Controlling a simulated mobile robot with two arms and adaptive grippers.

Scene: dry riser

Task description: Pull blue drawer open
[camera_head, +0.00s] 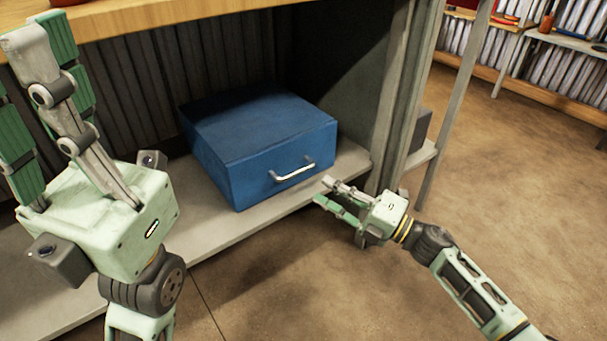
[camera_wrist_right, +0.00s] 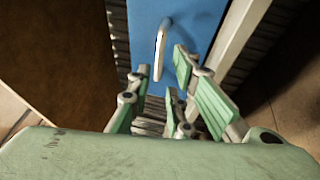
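The blue drawer (camera_head: 262,150) is a box on the low grey shelf under the bench. It looks shut, with a silver bar handle (camera_head: 294,172) on its front face. The drawer front (camera_wrist_right: 180,25) and handle (camera_wrist_right: 160,50) also show in the right wrist view. My right gripper (camera_head: 328,193) is just right of and below the handle, apart from it. In the right wrist view its fingers (camera_wrist_right: 158,85) are spread and empty, with the handle beyond them. My left gripper (camera_head: 42,85) is raised at the left, fingers pointing up, away from the drawer; whether it is open is unclear.
The grey shelf (camera_head: 225,235) runs under the drawer. A grey upright post (camera_head: 395,100) stands right of it, and the wooden bench top (camera_head: 150,20) is above. Brown floor (camera_head: 510,160) is clear in front and to the right. Stocked shelves stand at the back right.

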